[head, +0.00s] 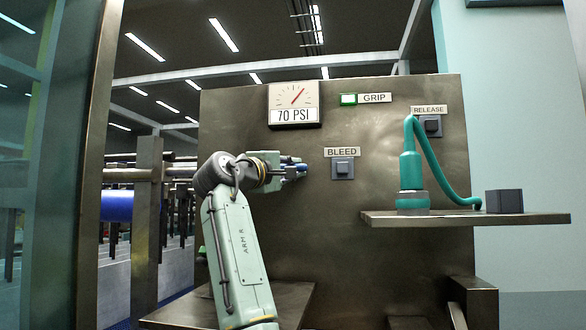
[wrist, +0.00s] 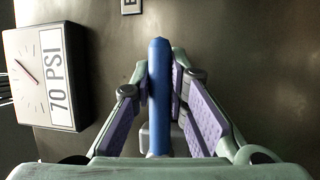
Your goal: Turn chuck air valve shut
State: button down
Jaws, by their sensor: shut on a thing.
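The blue valve lever (wrist: 158,95) stands between my fingers in the wrist view, pointing away from the palm up the picture. My gripper (wrist: 160,76) is shut on it, with purple pads on either side. In the head view my gripper (head: 288,170) is at the metal panel, left of the BLEED label, and only a small blue bit of the lever (head: 301,168) shows. The valve body is mostly hidden. A pressure gauge (head: 294,104) above reads 70 PSI, and it also shows at the left of the wrist view (wrist: 46,78).
The metal panel (head: 240,120) carries a BLEED button (head: 343,168), a RELEASE button (head: 431,126) and a lit green GRIP lamp (head: 349,99). At right, a shelf (head: 460,219) holds a teal device (head: 411,170) with a hose and a dark block (head: 504,201).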

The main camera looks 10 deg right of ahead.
jog(key=shift+f, duration=0.1)
jog(key=c, duration=1.8)
grip_release()
jog(key=shift+a, duration=0.2)
jog(key=shift+o, duration=1.3)
jog(key=shift+d, duration=0.1)
jog(key=v, duration=1.2)
jog(key=shift+s, duration=0.1)
